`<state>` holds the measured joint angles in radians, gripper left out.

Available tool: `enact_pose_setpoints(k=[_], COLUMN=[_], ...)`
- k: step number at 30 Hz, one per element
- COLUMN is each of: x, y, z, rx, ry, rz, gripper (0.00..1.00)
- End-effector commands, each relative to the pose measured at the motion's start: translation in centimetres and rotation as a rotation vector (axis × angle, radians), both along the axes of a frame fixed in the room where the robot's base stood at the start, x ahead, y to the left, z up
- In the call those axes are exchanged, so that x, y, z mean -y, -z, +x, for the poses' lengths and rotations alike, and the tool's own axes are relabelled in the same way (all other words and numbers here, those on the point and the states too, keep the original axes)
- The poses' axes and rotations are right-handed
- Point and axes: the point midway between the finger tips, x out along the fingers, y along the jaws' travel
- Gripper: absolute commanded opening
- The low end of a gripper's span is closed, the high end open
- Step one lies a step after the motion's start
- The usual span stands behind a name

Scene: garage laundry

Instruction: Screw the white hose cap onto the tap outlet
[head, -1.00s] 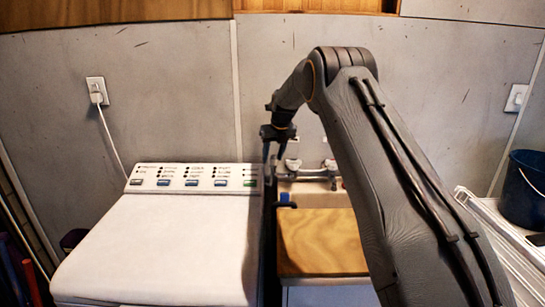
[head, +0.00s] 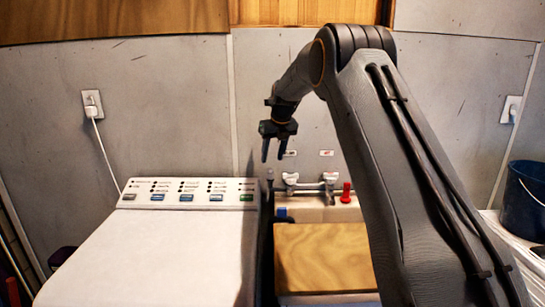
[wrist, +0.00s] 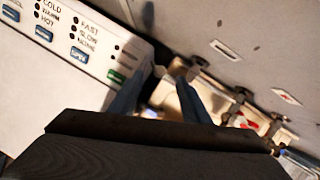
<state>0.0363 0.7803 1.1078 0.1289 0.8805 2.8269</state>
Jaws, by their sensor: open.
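My gripper (head: 274,152) hangs fingers down in front of the wall, above the gap between the washer and the sink. It is open and nothing shows held in it. In the head view a small grey tip (head: 270,174) stands in the gap below the gripper. The tap pipework (head: 312,187) with two white handles is on the wall to the right. I cannot make out its outlet clearly.
The white washer (head: 160,245) with its button panel is at left. A wooden board (head: 322,256) covers the sink front. A red item (head: 346,192) stands right of the taps, and a blue item (head: 281,213) is at the sink's left. A dark bucket (head: 525,203) is far right.

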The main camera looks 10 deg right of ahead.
Motion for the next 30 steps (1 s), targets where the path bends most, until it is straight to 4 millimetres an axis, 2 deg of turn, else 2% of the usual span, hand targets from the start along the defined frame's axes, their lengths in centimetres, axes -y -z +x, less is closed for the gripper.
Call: enact_pose_setpoints(k=[16,27,30], x=[-0.5,-0.5,-0.5], y=[2.6,2.7,2.8], z=[2.6,3.0,3.0], rx=[0.0,0.0,0.0], ry=[-0.001,0.0,0.0], rz=[0.0,0.0,0.0], gripper=[0.43,0.43,0.56])
